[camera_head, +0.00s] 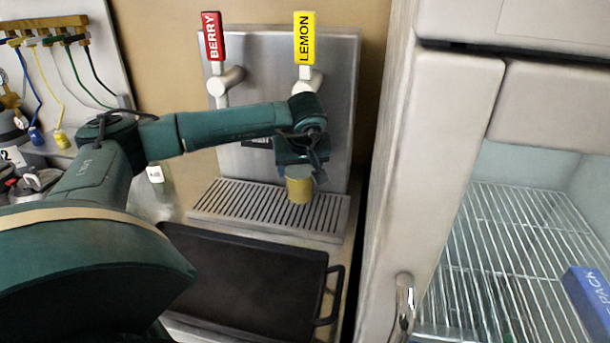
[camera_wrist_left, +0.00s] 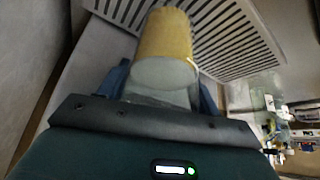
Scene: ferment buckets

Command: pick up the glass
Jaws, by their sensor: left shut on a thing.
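The glass (camera_head: 300,188) holds something yellow and is in front of the tap panel, over the drip grate. It also shows in the left wrist view (camera_wrist_left: 166,40), with its clear end towards the camera. My left gripper (camera_head: 296,172) comes in from the left and is shut on the glass, with a finger on either side of it in the left wrist view (camera_wrist_left: 163,82). I cannot tell whether the glass touches the grate or hangs just above it. My right gripper is not in view.
The slotted drip grate (camera_head: 230,203) lies below two taps, a red BERRY handle (camera_head: 212,36) and a yellow LEMON handle (camera_head: 304,38). A dark tray (camera_head: 245,285) lies in front. An open-looking fridge with a wire shelf (camera_head: 500,240) and its door edge (camera_head: 425,150) stand right.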

